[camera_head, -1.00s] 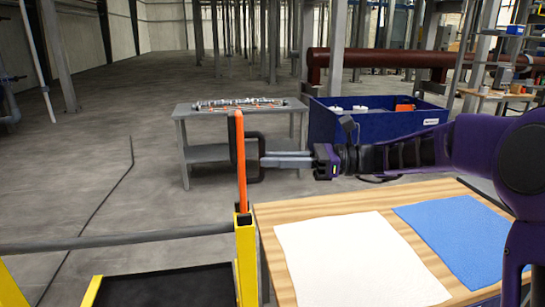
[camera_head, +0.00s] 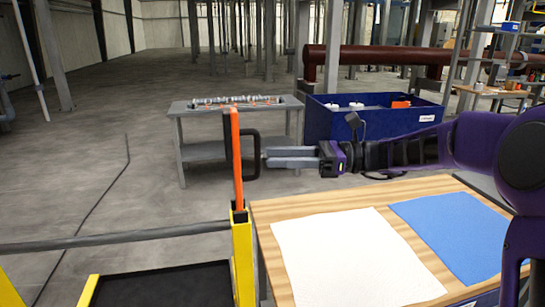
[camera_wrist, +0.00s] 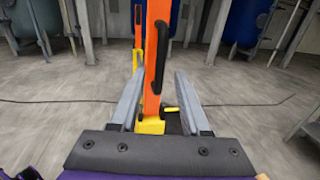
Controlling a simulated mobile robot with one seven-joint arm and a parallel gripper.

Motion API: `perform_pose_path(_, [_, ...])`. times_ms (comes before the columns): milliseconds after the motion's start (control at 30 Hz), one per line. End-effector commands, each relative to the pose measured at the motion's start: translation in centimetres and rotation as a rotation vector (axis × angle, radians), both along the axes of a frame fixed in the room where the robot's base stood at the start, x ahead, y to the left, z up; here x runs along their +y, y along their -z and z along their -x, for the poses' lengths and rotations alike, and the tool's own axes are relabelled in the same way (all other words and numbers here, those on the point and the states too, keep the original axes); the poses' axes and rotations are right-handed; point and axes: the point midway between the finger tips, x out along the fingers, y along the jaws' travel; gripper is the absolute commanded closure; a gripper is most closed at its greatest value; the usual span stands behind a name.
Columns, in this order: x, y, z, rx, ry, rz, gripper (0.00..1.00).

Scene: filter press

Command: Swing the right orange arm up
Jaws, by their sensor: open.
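The orange arm (camera_head: 237,160) stands upright in a yellow post (camera_head: 242,255) in the head view, with a black D-shaped handle (camera_head: 256,155) on its right side. My gripper (camera_head: 265,157) is open and empty just to the right of the handle, level with it. In the wrist view the orange arm (camera_wrist: 153,75) rises between my two spread fingers, with its black handle (camera_wrist: 160,55) facing me. A second orange arm (camera_wrist: 138,28) stands upright farther back in the wrist view.
A wooden table (camera_head: 262,215) with a white cloth (camera_head: 350,262) and a blue cloth (camera_head: 450,232) lies below my arm. A black tray (camera_head: 165,287) sits left of the post. A grey bar (camera_head: 110,238) runs left from it. A grey table (camera_head: 180,145) and a blue bin (camera_head: 325,125) stand behind.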

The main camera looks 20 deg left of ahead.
Motion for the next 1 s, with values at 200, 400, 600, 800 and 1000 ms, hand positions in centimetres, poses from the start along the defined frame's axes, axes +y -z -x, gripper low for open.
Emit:
perform_pose_path(200, [-4.8,0.1,-2.1,0.001,0.004,-0.002,0.53])
perform_pose_path(400, [-9.4,0.2,-4.0,0.001,0.005,-0.001,0.53])
perform_pose_path(600, [-12.7,0.2,-5.4,0.001,0.004,-0.001,0.53])
perform_pose_path(800, [-14.2,0.3,-6.0,0.002,0.002,0.000,0.53])
perform_pose_path(1000, [-14.4,0.3,-6.0,0.002,0.001,0.001,0.53])
